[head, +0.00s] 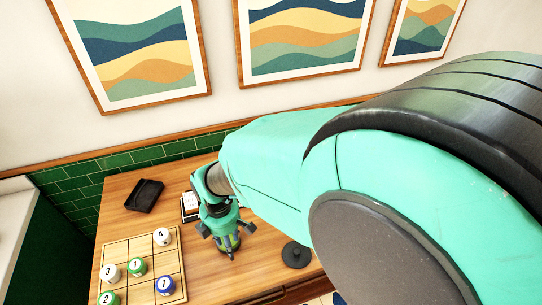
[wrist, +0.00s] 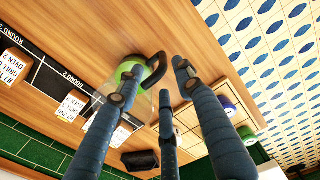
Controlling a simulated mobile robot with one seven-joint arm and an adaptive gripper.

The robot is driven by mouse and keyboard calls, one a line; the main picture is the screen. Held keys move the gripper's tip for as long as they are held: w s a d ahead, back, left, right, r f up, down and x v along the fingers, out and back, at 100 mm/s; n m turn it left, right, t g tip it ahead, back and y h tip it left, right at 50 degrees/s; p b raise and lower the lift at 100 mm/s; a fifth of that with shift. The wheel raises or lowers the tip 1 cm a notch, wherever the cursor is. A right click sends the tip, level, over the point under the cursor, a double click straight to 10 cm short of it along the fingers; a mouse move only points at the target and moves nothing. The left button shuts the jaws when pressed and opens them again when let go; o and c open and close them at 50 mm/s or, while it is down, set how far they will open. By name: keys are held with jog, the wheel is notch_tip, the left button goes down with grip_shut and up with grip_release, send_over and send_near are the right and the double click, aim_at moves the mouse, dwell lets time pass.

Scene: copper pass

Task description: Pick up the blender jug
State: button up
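The blender jug (wrist: 128,66) shows in the wrist view as a green round part with a black handle (wrist: 157,66). A clear body seems to stretch toward the lower left, partly hidden by a finger. My gripper (wrist: 157,88) has three fingers spread apart, with the handle near the gap between two fingertips. I cannot tell whether any finger touches the jug. In the head view my gripper (head: 228,240) points down over the wooden table, and a bit of green shows between its fingers; the rest of the jug is hidden behind it.
A dark round object (head: 296,254) stands to the right. The green tiled wall (head: 120,167) bounds the back.

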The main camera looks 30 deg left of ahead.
jog(key=shift+f, duration=1.65)
jog(key=shift+s+d+f+b, duration=0.1)
jog(key=shift+f+b, duration=0.1)
jog(key=shift+f, duration=1.1)
jog(key=shift+s+d+f+b, duration=0.1)
jog(key=shift+f+b, duration=0.1)
jog(key=shift+f, duration=1.1)
grip_shut()
jog(key=shift+a, duration=0.1)
